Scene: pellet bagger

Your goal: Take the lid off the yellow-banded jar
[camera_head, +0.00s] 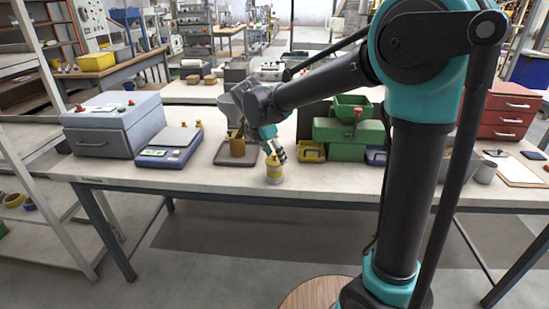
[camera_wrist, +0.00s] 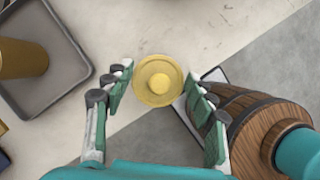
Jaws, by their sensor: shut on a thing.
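The yellow-banded jar (camera_head: 274,174) stands upright near the front edge of the workbench. Its yellow lid (camera_wrist: 158,80) shows from above in the wrist view as a round disc with a raised knob, and it hides whatever is below it. My gripper (camera_head: 277,152) is at the top of the jar. In the wrist view my gripper (camera_wrist: 158,76) has its two fingertips on opposite sides of the lid, shut on it. From these frames I cannot tell whether the lid is still seated on the jar.
A grey tray (camera_head: 222,160) with a brown canister (camera_head: 237,147) is left of the jar. A scale (camera_head: 170,147) stands farther left. A yellow bin (camera_head: 311,153) and a green machine (camera_head: 345,140) are to the right. The bench front edge (camera_head: 330,198) is close by.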

